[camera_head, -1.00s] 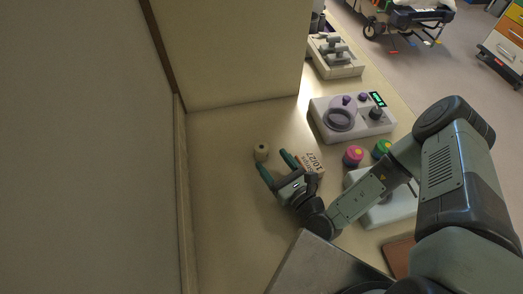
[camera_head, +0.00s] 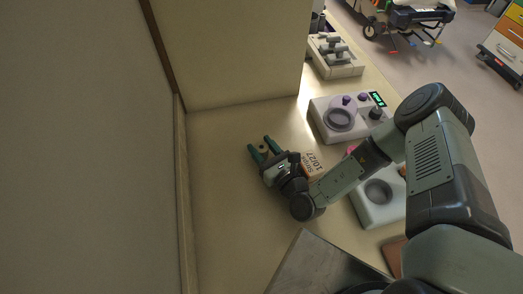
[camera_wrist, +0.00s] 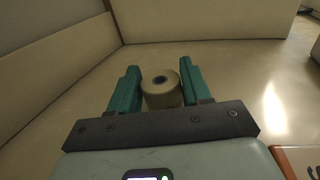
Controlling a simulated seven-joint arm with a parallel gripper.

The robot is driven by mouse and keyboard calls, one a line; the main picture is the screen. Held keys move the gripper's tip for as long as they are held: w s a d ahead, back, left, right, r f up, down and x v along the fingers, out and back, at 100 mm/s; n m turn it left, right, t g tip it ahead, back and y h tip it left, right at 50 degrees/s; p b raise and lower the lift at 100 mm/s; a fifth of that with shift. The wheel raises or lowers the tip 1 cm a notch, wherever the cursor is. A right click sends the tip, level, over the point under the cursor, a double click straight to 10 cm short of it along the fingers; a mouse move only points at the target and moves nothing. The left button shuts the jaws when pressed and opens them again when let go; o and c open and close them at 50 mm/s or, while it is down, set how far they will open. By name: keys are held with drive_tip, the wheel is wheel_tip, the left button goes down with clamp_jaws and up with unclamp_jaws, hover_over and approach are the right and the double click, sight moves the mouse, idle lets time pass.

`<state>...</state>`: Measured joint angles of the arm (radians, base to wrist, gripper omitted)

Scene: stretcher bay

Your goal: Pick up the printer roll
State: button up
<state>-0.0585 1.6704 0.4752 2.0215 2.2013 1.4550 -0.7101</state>
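The printer roll (camera_wrist: 162,88) is a small cream cylinder with a dark core hole. It stands upright on the counter. In the wrist view it sits between the two green fingers of my gripper (camera_wrist: 162,85), close to the right finger, with a narrow gap to the left finger. In the head view the roll (camera_head: 264,148) is partly hidden between the fingertips of my gripper (camera_head: 262,148). The fingers are apart on both sides of the roll, and I cannot tell whether either one touches it.
A small box printed 10/27 (camera_head: 312,165) lies just right of my gripper. A device with a purple ring and green display (camera_head: 350,118) and a white device with a round recess (camera_head: 366,205) stand farther right. A wall panel (camera_head: 228,55) rises behind; the counter at left (camera_head: 225,215) is clear.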

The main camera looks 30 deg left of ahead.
drive_tip(key=c, duration=0.3)
